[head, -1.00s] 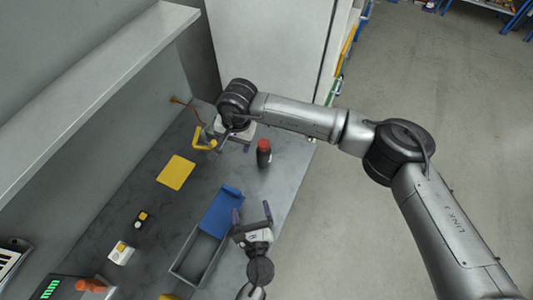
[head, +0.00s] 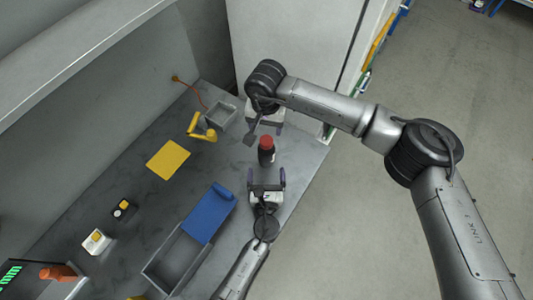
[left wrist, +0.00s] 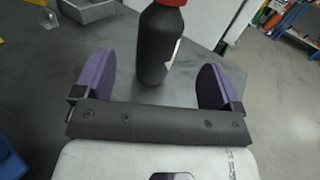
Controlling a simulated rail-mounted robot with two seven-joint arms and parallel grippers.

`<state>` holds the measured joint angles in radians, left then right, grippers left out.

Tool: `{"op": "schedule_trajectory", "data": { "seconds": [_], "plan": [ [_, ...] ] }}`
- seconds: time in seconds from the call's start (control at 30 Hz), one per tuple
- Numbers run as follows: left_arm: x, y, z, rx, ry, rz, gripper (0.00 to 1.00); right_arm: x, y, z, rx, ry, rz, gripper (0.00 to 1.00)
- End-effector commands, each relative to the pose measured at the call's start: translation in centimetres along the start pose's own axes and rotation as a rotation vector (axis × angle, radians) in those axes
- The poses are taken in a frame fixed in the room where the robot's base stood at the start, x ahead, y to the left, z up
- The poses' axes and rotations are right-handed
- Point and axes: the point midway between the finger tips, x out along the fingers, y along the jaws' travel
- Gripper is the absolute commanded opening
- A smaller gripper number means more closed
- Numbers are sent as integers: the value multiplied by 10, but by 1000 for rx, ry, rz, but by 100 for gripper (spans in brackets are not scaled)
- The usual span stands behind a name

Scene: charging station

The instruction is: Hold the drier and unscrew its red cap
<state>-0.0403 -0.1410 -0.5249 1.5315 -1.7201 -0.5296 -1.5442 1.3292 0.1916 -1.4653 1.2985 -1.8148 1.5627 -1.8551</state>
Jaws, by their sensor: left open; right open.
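The drier is a black bottle (head: 266,158) with a red cap (head: 266,142), standing upright on the grey bench near its right edge. In the left wrist view the black body (left wrist: 158,45) shows a pale label, and the red cap (left wrist: 172,2) is cut by the top edge. My left gripper (head: 267,180) is open, its purple fingers spread on either side of the bottle's line, a little short of the body. My right gripper (head: 262,132) is behind and above the drier, beneath its dark wrist; it is open and partly hidden.
A blue-lidded grey box (head: 165,262) lies left of my left gripper. A yellow plate (head: 168,160), a yellow handle (head: 203,130), a small grey tray (head: 222,112) and small button boxes (head: 97,241) are on the bench. Bare bench lies around the drier.

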Motion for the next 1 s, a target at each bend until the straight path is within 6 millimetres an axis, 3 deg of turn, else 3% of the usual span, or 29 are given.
{"op": "schedule_trajectory", "data": {
  "seconds": [0.2,0.4,0.63,1.0],
  "plan": [
    [38,0,0,0,-1,0,90,0,0,0,1,0,0,64],
    [60,0,0,0,-1,0,90,0,0,0,1,0,0,64],
    [73,0,0,0,1,0,90,0,0,0,1,0,0,64],
    [74,0,0,-1,1,0,89,0,0,0,1,0,0,64]
  ]
}}
